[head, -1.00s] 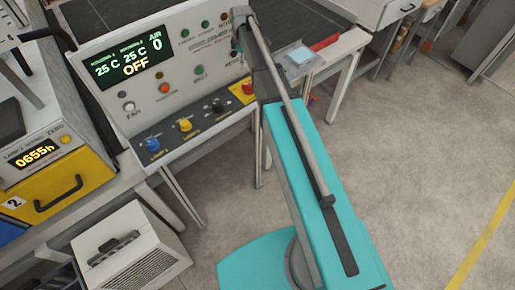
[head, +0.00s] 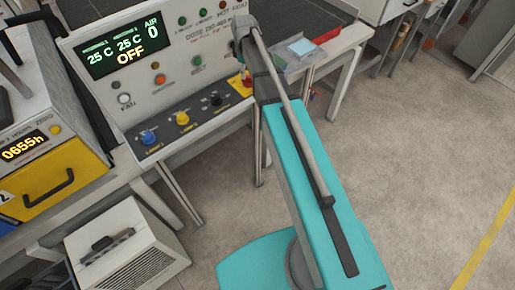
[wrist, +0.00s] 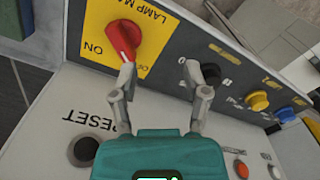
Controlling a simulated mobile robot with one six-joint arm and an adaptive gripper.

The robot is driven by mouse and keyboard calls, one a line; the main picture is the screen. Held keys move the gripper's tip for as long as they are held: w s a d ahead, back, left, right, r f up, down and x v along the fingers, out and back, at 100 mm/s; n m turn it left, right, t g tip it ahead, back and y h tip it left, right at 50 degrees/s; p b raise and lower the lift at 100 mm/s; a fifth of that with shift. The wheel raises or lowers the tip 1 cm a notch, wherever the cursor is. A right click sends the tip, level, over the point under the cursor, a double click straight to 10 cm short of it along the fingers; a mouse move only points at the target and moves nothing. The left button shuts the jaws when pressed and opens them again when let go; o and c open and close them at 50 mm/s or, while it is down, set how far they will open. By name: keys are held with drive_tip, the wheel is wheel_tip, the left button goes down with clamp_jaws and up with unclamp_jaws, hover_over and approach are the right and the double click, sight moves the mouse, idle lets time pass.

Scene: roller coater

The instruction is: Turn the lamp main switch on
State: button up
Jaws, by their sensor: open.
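The lamp main switch is a red rotary knob (wrist: 122,38) on a yellow plate (wrist: 88,24) with upside-down lettering in the wrist view. Its handle is slanted, and an ON mark sits beside it to the left. In the head view the red knob (head: 247,82) shows at the panel's right end, beside my arm. My gripper (wrist: 164,82) is open and empty, its fingers pointing at the panel. The left finger's tip is just below the red knob; I cannot tell whether they touch. The right finger is near a black knob (wrist: 211,73). In the head view my arm hides the fingers.
Yellow (head: 182,118) and blue (head: 148,137) knobs share the panel's lower strip. The display (head: 122,50) reads OFF. Open floor (head: 410,150) lies to the right.

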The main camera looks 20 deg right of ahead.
drive_tip(key=s+a+f+m+b, duration=0.1)
drive_tip(key=s+f+m+b, duration=0.9)
drive_tip(key=s+f+b, duration=1)
drive_tip(key=shift+s+a+f, duration=0.2)
drive_tip(key=shift+s+f, duration=0.1)
drive_tip(key=shift+s, duration=0.15)
drive_tip(key=shift+w+r, duration=0.1)
idle(0.5)
wheel_tip(320, 180, up, 26)
drive_tip(key=n+p, duration=1.3)
drive_tip(key=p, duration=1.4)
hover_over(248, 80)
drive_tip(key=w, duration=0.1)
drive_tip(key=shift+w+a+r, duration=0.1)
drive_tip(key=shift+w+a, duration=0.05)
drive_tip(key=shift+a, duration=0.3)
drive_tip(key=shift+b, duration=0.35)
wheel_tip(248, 80, down, 14)
drive_tip(key=b, duration=1.3)
drive_tip(key=shift+r+b, duration=0.1)
drive_tip(key=shift+b, duration=0.2)
